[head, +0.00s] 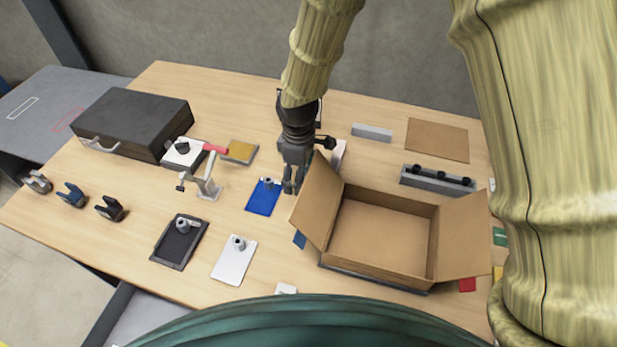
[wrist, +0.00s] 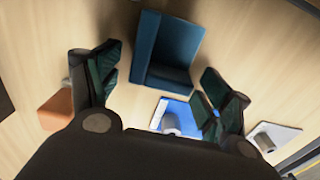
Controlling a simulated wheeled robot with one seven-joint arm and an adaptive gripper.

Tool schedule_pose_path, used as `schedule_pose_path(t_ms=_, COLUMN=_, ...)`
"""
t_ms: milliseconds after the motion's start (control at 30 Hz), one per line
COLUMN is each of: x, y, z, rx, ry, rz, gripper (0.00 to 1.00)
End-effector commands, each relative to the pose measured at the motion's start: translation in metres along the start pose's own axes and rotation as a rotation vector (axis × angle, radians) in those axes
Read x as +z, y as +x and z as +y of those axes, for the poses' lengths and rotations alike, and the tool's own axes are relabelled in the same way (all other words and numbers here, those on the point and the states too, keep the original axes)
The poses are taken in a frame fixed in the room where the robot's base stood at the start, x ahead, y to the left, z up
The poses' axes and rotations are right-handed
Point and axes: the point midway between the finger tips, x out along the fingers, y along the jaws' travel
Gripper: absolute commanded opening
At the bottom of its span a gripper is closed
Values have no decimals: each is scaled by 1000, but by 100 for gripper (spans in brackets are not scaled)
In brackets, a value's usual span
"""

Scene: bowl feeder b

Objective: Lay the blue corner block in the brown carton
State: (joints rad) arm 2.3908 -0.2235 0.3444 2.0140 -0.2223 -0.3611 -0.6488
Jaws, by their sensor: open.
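The blue corner block (wrist: 168,50), a dark blue L-shaped piece, shows in the wrist view ahead of and between my open fingers. Bare table shows around it and I see no finger touching it. In the head view I cannot make it out near my gripper. My gripper (head: 290,186) points down just left of the brown carton, beside the blue plate; it also shows in the wrist view (wrist: 160,88), open and empty. The brown carton (head: 385,237) stands open on the table, flaps spread, its visible floor bare. Its left flap rises close to my gripper.
The blue plate (head: 262,200), white plate (head: 232,266) and black plate (head: 168,248) carry small metal parts. A clamp (head: 205,188) and a dark case (head: 130,122) stand left. A grey rail (head: 437,180) lies behind the carton. An orange-brown piece (wrist: 57,110) shows beside the left finger.

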Motion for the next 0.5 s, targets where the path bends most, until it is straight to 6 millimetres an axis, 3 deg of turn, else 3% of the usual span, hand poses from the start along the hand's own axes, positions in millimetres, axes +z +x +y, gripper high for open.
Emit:
schedule_pose_path(t_ms=200, x=0, y=0, z=0, rx=0, ry=0, rz=0, gripper=77)
schedule_pose_path(t_ms=400, x=0, y=0, z=0, rx=0, ry=0, rz=0, gripper=40)
schedule_pose_path(t_ms=500, x=0, y=0, z=0, rx=0, ry=0, rz=0, gripper=37)
